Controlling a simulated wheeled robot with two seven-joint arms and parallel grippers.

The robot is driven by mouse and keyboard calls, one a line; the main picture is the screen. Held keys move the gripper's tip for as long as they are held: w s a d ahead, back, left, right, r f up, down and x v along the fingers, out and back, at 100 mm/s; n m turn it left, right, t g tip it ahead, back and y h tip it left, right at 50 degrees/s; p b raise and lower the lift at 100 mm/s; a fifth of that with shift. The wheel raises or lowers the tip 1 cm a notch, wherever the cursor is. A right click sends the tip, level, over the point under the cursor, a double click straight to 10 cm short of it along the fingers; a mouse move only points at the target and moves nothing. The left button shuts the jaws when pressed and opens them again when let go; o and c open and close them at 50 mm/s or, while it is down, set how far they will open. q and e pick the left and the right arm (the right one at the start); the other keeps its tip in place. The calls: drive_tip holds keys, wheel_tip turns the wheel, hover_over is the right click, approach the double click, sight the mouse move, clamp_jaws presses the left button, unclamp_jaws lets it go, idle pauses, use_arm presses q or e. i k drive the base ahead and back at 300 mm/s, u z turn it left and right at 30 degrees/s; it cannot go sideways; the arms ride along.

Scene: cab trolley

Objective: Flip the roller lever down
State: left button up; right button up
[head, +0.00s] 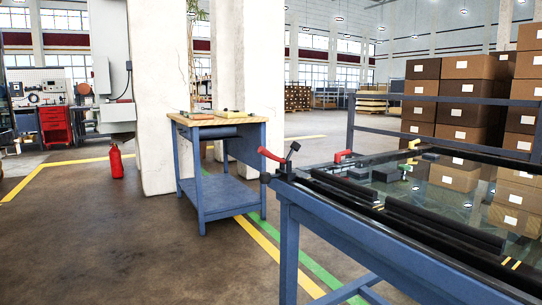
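A blue-framed trolley (388,241) with a dark glassy top stands at the right, near me. At its left corner a lever with a red grip (270,155) points up and to the left. Right beside it a short black lever with a rounded end (293,147) stands up, tilted right. I cannot tell which of the two is the roller lever. Dark long bars (440,226), which look like rollers, lie along the near edge of the top. Neither of my grippers shows.
A blue workbench (218,133) with a wooden top stands behind the trolley's left corner. A red extinguisher (116,161) stands by a white pillar (152,100). Stacked cardboard boxes (465,90) are behind the trolley. The floor at front left is clear.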

sight(273, 156)
drive_tip(key=i, duration=1.2)
drive_tip(key=z, duration=0.2)
drive_tip(key=k, duration=1.3)
drive_tip(key=u, duration=0.5)
drive_tip(key=i, duration=0.55)
drive_tip(key=u, duration=0.05)
